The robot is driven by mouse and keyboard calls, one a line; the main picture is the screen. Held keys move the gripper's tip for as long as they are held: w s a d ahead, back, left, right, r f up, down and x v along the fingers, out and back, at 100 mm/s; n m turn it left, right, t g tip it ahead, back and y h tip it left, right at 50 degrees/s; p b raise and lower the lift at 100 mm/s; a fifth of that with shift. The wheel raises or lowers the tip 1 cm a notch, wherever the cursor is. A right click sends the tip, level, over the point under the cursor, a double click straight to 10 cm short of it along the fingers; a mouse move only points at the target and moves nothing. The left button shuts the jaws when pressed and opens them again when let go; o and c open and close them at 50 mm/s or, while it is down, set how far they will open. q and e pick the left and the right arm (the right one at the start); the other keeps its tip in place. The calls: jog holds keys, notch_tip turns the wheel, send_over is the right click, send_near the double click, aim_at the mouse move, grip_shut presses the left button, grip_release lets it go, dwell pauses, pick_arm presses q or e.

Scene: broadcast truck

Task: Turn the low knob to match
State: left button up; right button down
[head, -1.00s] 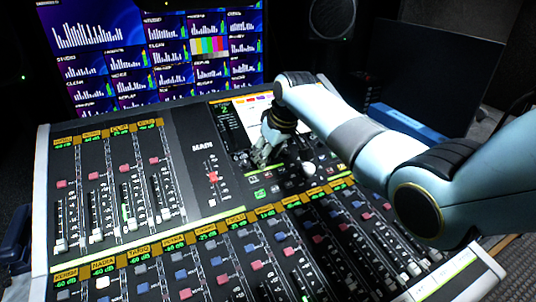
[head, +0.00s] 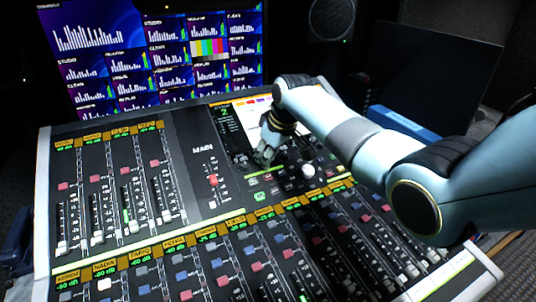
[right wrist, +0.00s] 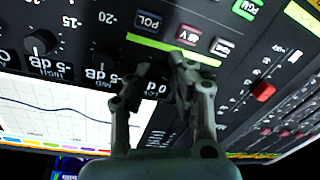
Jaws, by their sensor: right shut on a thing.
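My right gripper (head: 264,156) reaches down onto the knob section of the mixing console (head: 184,160). In the right wrist view its two fingers (right wrist: 160,76) are closed around the low knob (right wrist: 160,69), which is dark and mostly hidden between them. The readout under it is partly covered and seems to begin with 0. The mid knob (right wrist: 103,54) sits to its left, with a readout of -5 dB. The high knob (right wrist: 40,43) is further left, with a white pointer line and a similar readout partly visible. My left gripper is not in view.
A white round knob (head: 308,171) and small lit buttons (head: 259,195) lie close to the right gripper. Fader rows fill the console's left and front. A screen wall (head: 150,50) and a dark monitor (head: 436,75) stand behind.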

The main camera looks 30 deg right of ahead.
jog(key=shift+r+n+p, duration=0.15)
jog(key=shift+n+p, duration=0.5)
jog(key=shift+n, duration=0.55)
jog(key=n+p, duration=0.1)
jog(key=n, duration=0.1)
jog(key=shift+a+n, duration=0.1)
jog(key=shift+n, duration=0.3)
jog(key=n+p, duration=0.1)
jog(key=n, duration=0.3)
jog(key=shift+n+g+h, duration=0.3)
jog(key=shift+n+g, duration=0.1)
jog(key=c, duration=1.2)
grip_release()
